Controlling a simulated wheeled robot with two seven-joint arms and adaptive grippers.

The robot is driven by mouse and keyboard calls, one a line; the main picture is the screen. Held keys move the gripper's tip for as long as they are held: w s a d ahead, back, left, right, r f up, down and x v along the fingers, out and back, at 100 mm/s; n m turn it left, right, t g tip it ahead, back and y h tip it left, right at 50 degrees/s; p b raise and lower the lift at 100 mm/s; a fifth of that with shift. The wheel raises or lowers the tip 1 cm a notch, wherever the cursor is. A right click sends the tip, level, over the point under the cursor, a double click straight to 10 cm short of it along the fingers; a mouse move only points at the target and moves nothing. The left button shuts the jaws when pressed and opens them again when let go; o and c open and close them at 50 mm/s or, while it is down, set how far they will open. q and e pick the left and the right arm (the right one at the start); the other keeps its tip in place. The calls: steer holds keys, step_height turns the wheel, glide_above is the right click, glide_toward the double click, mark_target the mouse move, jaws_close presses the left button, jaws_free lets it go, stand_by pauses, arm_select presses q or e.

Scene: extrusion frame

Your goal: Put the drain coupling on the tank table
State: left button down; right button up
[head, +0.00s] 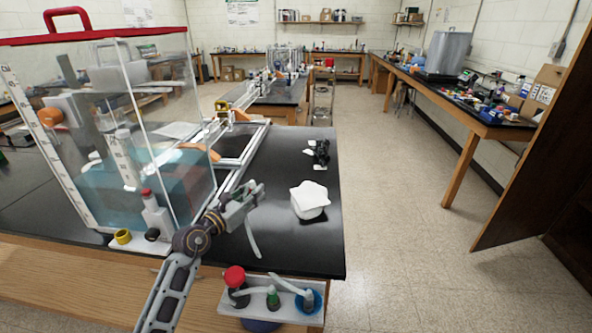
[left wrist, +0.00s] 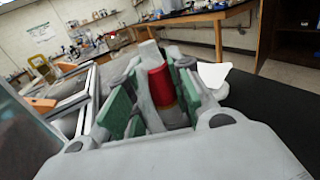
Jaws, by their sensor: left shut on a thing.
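My left gripper (head: 250,192) is over the near part of the black-topped tank table (head: 290,255), to the right of the clear tank. It is shut on a piece with a red body and pale grey tube, which I take as the drain coupling (left wrist: 161,87); in the left wrist view it sits between the green finger pads. I cannot tell whether the piece touches the table. My right gripper is not in view.
The clear tank (head: 185,100) with blue liquid stands left of my gripper. A white lidded tub (head: 309,198) and a dark small object (head: 320,152) are to the right. A front rack (head: 230,310) holds red, green and blue fittings. Bare tabletop lies around the tub.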

arm_select(q)
steer(key=shift+f, duration=0.35)
step_height(320, 180, down, 4)
steer(key=shift+r+b, duration=0.1)
steer(key=shift+b, duration=0.5)
steer(key=shift+a+f, duration=0.1)
steer(key=shift+f, duration=0.2)
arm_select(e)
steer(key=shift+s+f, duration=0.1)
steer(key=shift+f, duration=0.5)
arm_select(q)
steer(key=shift+f, duration=0.1)
